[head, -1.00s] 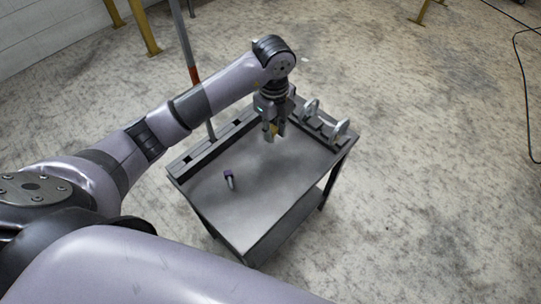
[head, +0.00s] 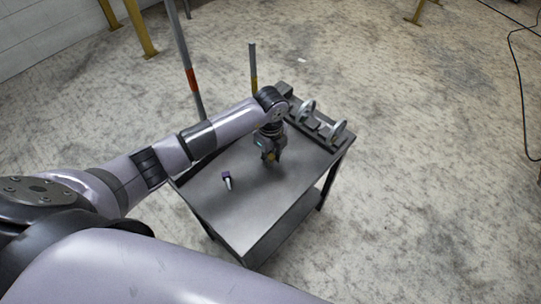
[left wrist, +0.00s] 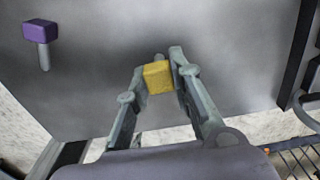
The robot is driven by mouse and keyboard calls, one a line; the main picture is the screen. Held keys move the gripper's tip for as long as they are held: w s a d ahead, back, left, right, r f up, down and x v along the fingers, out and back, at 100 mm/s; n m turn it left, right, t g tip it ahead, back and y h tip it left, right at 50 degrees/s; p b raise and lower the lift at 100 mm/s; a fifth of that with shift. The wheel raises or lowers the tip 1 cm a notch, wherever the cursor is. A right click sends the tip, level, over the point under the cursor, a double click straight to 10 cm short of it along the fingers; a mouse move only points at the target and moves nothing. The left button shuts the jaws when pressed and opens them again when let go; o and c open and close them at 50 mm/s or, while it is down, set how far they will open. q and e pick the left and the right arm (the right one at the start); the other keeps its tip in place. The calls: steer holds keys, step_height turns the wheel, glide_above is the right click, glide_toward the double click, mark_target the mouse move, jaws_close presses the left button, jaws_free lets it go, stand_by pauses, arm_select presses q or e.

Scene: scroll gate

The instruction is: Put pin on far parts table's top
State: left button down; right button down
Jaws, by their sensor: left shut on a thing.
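My left gripper (head: 270,157) points down, low over the bare top of the grey table (head: 245,215). It is shut on a yellow-headed pin (left wrist: 158,77); in the left wrist view the yellow block sits between the two fingers, with a bit of grey shaft beyond it. I cannot tell whether this pin touches the table. A second pin with a purple head (head: 227,176) and a pale shaft rests on the table left of the gripper; it also shows at the upper left of the left wrist view (left wrist: 41,32). My right gripper is not in view.
Metal brackets with rings (head: 307,108) stand along the table's far right edge. A post with an orange band (head: 191,75) and a shorter post with a yellow band (head: 253,65) rise at the table's far side. The table's near part is clear.

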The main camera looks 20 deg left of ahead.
mark_target(271, 157)
arm_select(q)
steer(key=c, duration=1.9)
jaws_free()
steer(key=shift+f, duration=0.15)
steer(key=o, duration=0.5)
steer(key=shift+r, duration=0.35)
step_height(271, 157, up, 12)
steer(key=shift+f+b, duration=0.15)
steer(key=shift+b, duration=0.15)
